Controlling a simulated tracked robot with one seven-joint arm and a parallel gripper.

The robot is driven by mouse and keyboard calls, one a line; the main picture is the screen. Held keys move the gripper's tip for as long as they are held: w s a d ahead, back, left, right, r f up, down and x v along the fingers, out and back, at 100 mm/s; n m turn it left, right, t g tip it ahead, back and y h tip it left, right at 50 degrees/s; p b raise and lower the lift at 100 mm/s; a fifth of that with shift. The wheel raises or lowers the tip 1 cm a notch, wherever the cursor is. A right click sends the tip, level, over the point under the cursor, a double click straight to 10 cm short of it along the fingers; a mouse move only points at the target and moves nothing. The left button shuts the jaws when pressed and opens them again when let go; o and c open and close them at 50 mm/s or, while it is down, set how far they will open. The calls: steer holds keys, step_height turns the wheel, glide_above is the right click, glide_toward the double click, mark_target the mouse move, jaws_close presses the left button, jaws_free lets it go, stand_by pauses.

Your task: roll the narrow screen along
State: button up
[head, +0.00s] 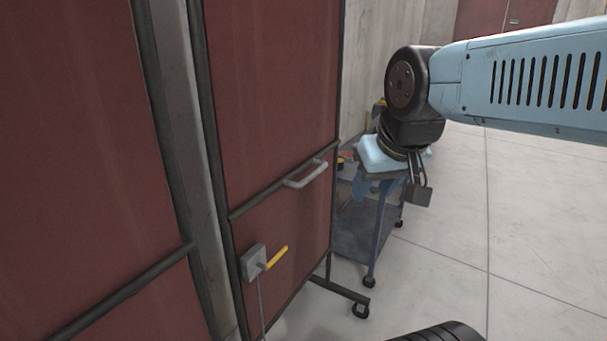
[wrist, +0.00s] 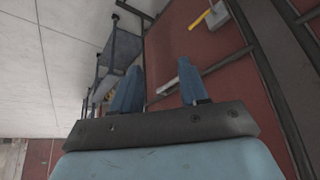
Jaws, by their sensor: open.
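The narrow screen (head: 272,90) is a dark red panel in a black frame on casters, in the middle of the head view. It has a grey bar handle (head: 305,174) and, lower down, a grey box with a yellow lever (head: 277,258). In the wrist view the screen (wrist: 185,40) fills the right half. My gripper (head: 364,189) is open and empty, to the right of the handle in the head view. In the wrist view the handle (wrist: 167,87) shows between the two blue fingers of my gripper (wrist: 160,78), apparently beyond them. No contact is visible.
Another red screen panel (head: 75,130) stands at the left, with a grey post between. A blue trolley (head: 362,232) with small items on top stands behind my gripper. A caster (head: 360,309) of the narrow screen rests on the floor. Pale floor at the right is clear.

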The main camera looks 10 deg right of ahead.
steer(key=m+t+y, duration=0.5)
steer(key=m+y, duration=0.4)
steer(key=y, duration=0.2)
glide_toward(313, 176)
steer(key=x, duration=0.7)
steer(key=w+d+x, duration=0.1)
steer(key=x, duration=0.3)
steer(key=shift+w+d+f, duration=0.1)
steer(key=shift+f, duration=0.15)
jaws_close()
